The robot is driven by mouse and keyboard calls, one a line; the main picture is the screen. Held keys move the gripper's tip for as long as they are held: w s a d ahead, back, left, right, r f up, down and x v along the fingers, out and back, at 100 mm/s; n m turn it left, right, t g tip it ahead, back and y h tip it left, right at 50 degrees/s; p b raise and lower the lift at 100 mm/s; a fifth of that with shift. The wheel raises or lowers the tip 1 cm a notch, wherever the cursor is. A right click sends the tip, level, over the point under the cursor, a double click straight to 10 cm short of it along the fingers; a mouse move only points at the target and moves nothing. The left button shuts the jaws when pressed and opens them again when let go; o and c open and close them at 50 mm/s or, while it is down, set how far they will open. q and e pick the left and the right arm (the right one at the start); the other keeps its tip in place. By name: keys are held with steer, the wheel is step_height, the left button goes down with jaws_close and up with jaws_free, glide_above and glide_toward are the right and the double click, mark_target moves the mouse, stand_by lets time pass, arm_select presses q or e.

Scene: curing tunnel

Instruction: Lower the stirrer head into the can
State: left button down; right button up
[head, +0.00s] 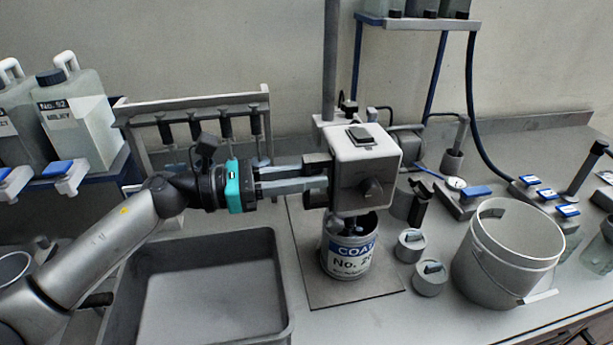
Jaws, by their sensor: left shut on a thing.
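The can (347,255), with a blue and white label reading "COAT No. 2...", stands upright on a flat base plate (365,295) directly below the head. A dark part under the head reaches down to the can's mouth; how deep it sits is hidden. My left gripper (316,184) comes from the left and is shut at the head's left side, on a dark part there. My right gripper is not in view.
A grey tray (283,295) lies left of the base plate. A large pale bucket (490,265) and two small lidded weights (430,280) stand to the right. Jugs (75,120) stand at the left, and a rack (195,110) stands behind my arm.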

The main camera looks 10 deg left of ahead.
arm_select(q)
steer(key=shift+s+f, duration=0.1)
steer(key=shift+f, duration=0.35)
steer(key=c, duration=1)
jaws_free()
steer(key=o, duration=0.3)
steer(key=shift+r, duration=0.15)
steer(key=shift+r, duration=0.15)
step_height(320, 180, up, 20)
steer(key=p, duration=0.2)
steer(key=shift+p, duration=0.35)
